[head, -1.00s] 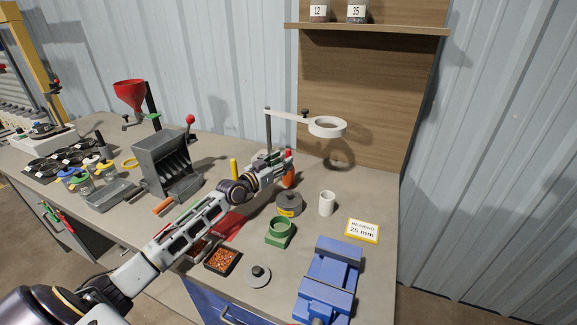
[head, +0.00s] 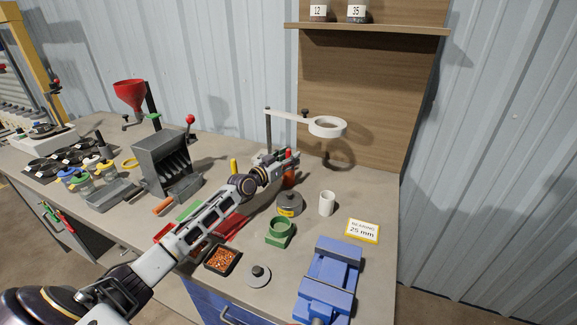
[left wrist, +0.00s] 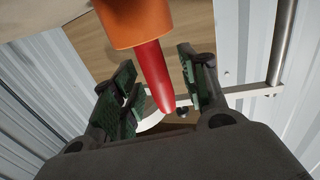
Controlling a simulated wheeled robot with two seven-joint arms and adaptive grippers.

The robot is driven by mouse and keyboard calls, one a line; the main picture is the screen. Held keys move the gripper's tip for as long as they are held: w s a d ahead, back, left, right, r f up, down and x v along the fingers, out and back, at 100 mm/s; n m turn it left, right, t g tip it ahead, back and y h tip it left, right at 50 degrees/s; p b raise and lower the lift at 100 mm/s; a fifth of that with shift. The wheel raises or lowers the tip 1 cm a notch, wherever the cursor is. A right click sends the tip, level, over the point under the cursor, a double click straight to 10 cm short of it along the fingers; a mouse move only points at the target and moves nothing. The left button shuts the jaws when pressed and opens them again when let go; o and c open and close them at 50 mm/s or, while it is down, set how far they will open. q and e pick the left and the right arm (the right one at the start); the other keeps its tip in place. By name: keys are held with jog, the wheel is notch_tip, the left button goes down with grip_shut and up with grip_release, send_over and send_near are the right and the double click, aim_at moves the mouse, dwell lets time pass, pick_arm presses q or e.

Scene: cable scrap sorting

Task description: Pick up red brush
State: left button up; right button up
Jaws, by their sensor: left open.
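The red brush (left wrist: 154,75) shows in the left wrist view as a red tapered rod standing out of an orange cylinder (left wrist: 134,22). In the head view its red end (head: 288,154) stands above the orange part (head: 289,178), behind my left gripper. My left gripper (head: 279,160) is open at the brush. In the left wrist view the gripper (left wrist: 160,88) has one finger on each side of the red part, with a visible gap to the left finger. I cannot tell whether the right finger touches it. My right gripper is not in view.
A grey round part (head: 289,205), a white cup (head: 327,203) and a green ring holder (head: 280,232) stand close to the arm. A white ring on a stand (head: 327,127) is behind the gripper. A blue vise (head: 330,280) is at the front right.

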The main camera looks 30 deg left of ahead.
pick_arm(q)
jog(key=shift+c, duration=0.4)
grip_shut()
